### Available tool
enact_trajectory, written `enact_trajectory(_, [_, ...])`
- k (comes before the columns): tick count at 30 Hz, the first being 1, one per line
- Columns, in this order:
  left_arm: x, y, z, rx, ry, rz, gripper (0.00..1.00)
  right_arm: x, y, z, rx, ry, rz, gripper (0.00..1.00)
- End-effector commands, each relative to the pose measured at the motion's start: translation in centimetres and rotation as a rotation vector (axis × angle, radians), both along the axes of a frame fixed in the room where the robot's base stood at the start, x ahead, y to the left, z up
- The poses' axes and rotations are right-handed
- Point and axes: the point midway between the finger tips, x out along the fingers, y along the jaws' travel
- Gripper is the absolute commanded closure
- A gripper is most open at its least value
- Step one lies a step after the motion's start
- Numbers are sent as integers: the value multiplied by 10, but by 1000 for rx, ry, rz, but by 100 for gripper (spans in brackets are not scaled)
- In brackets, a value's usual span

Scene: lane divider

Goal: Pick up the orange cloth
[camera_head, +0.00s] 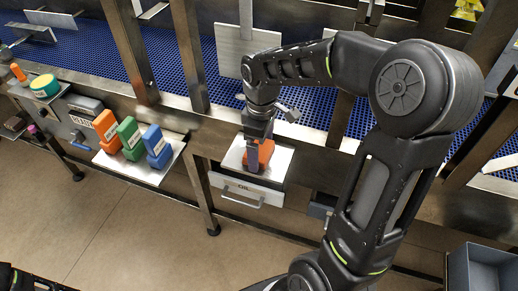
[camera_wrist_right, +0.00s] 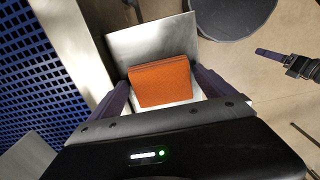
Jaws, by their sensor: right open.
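The orange cloth (camera_head: 261,154) is a folded block lying on a small pale metal shelf (camera_head: 280,166) above a drawer. It also shows in the right wrist view (camera_wrist_right: 163,83), between the two fingers. My right gripper (camera_head: 255,150) is open and points down at the cloth, with one finger on either side of it. I cannot tell whether the fingers touch the cloth. In the head view the gripper and wrist hide part of the cloth. My left gripper does not show; only a dark piece of my body is at the lower left corner.
A blue perforated conveyor (camera_head: 335,106) runs behind the metal frame. Orange, green (camera_head: 130,138) and blue bottles stand on a shelf to the left. A drawer handle (camera_head: 240,201) juts out below the cloth's shelf. A grey bin (camera_head: 484,268) is at lower right.

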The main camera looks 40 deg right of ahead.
Motion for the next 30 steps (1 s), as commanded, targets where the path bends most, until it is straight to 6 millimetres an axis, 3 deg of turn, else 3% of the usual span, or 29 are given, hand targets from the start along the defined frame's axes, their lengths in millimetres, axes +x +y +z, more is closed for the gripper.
enact_trajectory(18, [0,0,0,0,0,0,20,0,0,-1,1,-1,0,8])
enact_trajectory(30, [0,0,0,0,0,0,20,0,0,-1,1,-1,0,41])
